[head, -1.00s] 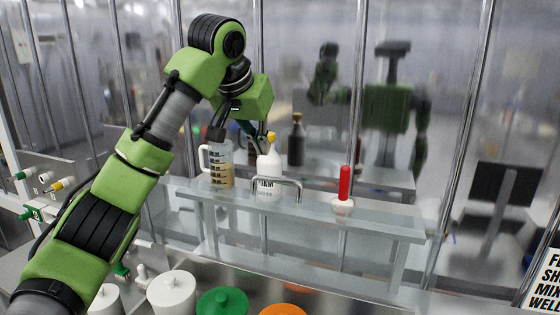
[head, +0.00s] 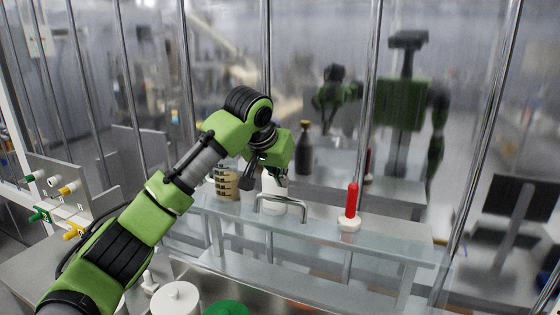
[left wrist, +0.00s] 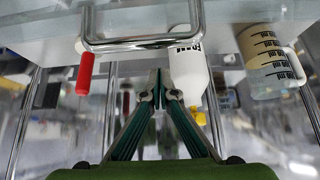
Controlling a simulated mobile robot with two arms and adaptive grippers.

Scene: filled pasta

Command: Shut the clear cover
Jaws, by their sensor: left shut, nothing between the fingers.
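The clear cover (head: 345,232) is a see-through panel with a bent metal handle (head: 284,197). The handle also shows across the top of the left wrist view (left wrist: 140,43). I cannot tell how far open the cover stands. My left gripper (left wrist: 160,76) is shut and empty, its fingertips just short of the handle in the left wrist view; the depth between them is unclear. In the head view its wrist is just above the handle, and its fingers are largely hidden. My right gripper is not in view.
A white bottle (left wrist: 188,75) and a marked jug (left wrist: 268,62) stand close beside the gripper. A red-handled item (head: 351,200) stands right of the handle. White (head: 175,300) and green (head: 227,308) lids are in front. Behind is a reflective clear wall with metal posts.

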